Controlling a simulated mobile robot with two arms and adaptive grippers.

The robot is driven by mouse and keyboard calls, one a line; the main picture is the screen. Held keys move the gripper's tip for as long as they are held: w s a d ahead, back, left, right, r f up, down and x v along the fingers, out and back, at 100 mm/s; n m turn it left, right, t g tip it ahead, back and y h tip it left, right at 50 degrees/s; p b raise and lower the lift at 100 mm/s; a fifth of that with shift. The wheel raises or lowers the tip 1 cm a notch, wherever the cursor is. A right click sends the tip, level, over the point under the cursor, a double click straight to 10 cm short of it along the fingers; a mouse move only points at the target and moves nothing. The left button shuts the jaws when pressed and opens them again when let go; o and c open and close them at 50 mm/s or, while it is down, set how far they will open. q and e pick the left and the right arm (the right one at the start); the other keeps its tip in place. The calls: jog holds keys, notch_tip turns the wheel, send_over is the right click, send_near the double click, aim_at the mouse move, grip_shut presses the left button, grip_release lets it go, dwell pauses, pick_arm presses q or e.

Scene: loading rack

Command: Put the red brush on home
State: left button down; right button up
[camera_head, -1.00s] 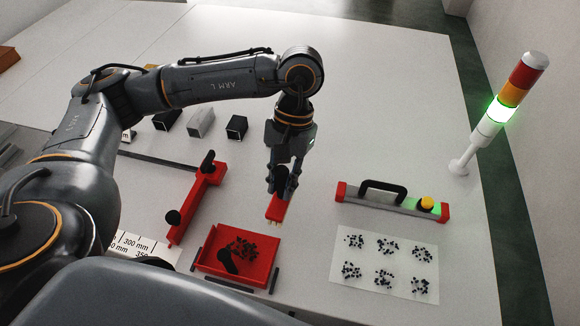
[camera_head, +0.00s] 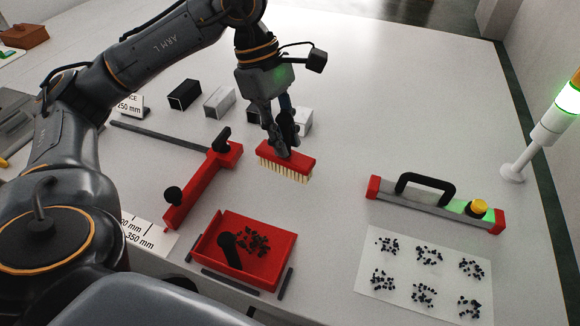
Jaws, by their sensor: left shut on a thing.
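The red brush (camera_head: 294,160) has a red block back and pale bristles that point down. My left gripper (camera_head: 282,149) is shut on its back from above. The brush is just right of the upper end of a red bar with black knobs (camera_head: 198,187), apart from it. I cannot tell whether the bristles touch the table. No spot marked as home can be made out. My right gripper is not in view.
A red tray (camera_head: 283,262) with black bits stands in front, between dark strips. A white sheet (camera_head: 372,284) with several piles of black bits lies at right, below a handled bar (camera_head: 392,193). Several small blocks (camera_head: 185,94) stand behind. A signal light (camera_head: 551,125) stands at far right.

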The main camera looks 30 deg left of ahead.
pick_arm(q)
jog(key=shift+a+r+n, duration=0.2)
jog(key=shift+r+n, duration=0.05)
jog(key=shift+n, duration=0.25)
jog(key=shift+w+a+r+n, duration=0.1)
jog(key=shift+w+n, duration=0.05)
jog(key=shift+n, duration=0.15)
jog(key=w+a+f+p, duration=0.2)
jog(key=w+f, duration=0.2)
jog(key=w+a+f+p, duration=0.2)
jog(key=w+f, duration=0.2)
jog(key=w+a+f+p, duration=0.2)
jog(key=w+f, duration=0.2)
jog(key=shift+a+f, duration=0.15)
jog(key=shift+a, duration=0.15)
jog(key=shift+f, duration=0.3)
jog(key=shift+t, duration=0.3)
